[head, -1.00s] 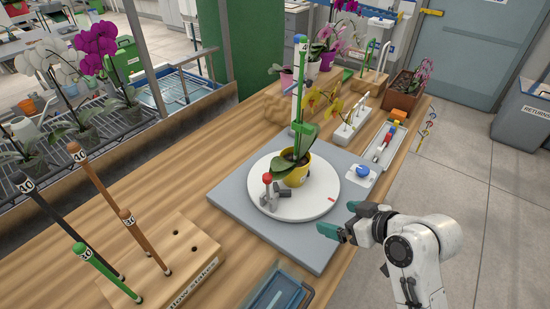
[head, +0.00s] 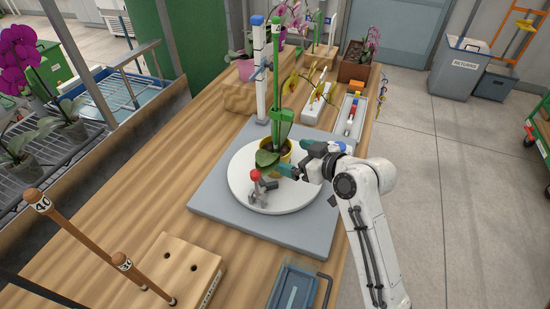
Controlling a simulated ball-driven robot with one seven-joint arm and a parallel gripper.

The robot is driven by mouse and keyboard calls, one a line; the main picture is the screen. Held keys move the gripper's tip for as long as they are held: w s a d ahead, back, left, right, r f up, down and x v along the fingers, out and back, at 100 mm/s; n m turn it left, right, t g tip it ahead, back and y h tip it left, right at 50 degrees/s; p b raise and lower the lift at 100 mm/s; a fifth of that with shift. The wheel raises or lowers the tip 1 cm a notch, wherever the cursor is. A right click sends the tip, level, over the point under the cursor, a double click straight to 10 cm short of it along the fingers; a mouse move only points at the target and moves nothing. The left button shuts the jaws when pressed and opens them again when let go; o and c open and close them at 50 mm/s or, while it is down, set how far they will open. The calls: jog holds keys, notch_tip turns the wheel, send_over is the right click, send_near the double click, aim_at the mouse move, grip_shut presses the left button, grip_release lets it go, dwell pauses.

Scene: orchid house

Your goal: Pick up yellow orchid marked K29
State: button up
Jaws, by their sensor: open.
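A potted orchid in a yellow pot (head: 288,156) stands on the white round turntable (head: 240,185). Its broad green leaves (head: 267,158) spread low, and a green stake (head: 275,70) rises upright from it. Yellow blooms (head: 290,87) show behind and right of the stake; I cannot tell whether they belong to this plant. No K29 mark can be read. My gripper (head: 298,158) is open, with teal fingertips close to the pot's right side. I cannot tell whether they touch it. The gripper partly hides the pot.
A red-knobbed grey clamp (head: 256,183) stands on the turntable in front of the pot. A white and blue post (head: 259,75) rises behind it. A wooden stake block (head: 180,265) and a blue tray (head: 293,288) lie nearer. The wooden bench left of the grey base is bare.

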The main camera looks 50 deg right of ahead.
aim_at(282, 155)
jog(key=p+x, duration=0.1)
jog(key=x, duration=0.4)
jog(key=shift+a, duration=0.1)
jog(key=c, duration=0.9)
jog(key=shift+c, duration=0.5)
jog(key=shift+r, duration=0.1)
